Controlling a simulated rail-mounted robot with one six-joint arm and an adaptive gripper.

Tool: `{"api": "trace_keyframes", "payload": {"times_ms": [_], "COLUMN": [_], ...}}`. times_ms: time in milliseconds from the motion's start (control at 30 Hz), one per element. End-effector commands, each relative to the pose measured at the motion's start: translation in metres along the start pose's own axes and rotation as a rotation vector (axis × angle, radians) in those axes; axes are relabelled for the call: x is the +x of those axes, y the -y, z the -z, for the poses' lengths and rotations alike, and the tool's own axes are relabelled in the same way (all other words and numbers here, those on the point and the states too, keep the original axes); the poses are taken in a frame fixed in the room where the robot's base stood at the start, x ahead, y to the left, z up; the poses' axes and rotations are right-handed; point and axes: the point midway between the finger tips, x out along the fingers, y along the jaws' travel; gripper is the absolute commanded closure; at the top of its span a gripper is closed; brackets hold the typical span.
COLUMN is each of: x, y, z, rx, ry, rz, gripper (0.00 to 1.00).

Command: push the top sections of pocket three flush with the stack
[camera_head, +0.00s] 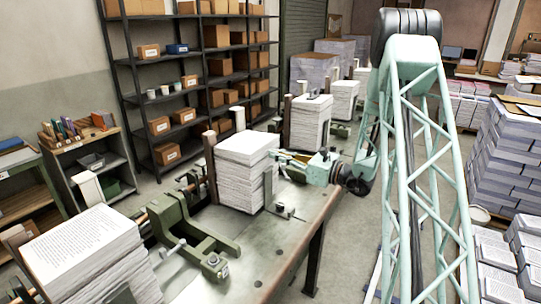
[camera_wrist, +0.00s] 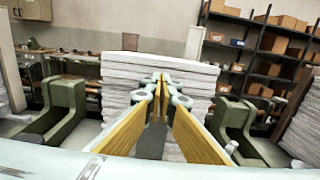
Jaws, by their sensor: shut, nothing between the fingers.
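A tall stack of white paper sections (camera_head: 240,180) stands in a pocket on the metal bench; it fills the middle of the wrist view (camera_wrist: 118,75). Its edges are slightly uneven, and the top layers reach a little wider than those below in the wrist view. My gripper (camera_head: 278,158) is at the stack's right side, near its upper part. In the wrist view my gripper's fingertips (camera_wrist: 161,80) are together in front of the stack face, with nothing between them. I cannot tell whether they touch the paper. The fingers hide part of that face.
A narrow metal upright (camera_head: 268,187) stands against the stack's near face. Green machine brackets (camera_head: 180,222) lie between it and the printed front stack (camera_head: 80,250). More stacks (camera_head: 308,122) stand behind. The bench's right front surface (camera_head: 262,245) is mostly clear.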

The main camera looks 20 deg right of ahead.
Motion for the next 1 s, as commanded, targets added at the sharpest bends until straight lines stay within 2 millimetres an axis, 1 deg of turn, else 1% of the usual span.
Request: {"api": "trace_keyframes", "payload": {"times_ms": [1000], "x": [-0.049], "y": [0.0], "z": [0.001], "rx": [0.001], "ry": [-0.001], "rz": [0.0], "gripper": [1.0]}}
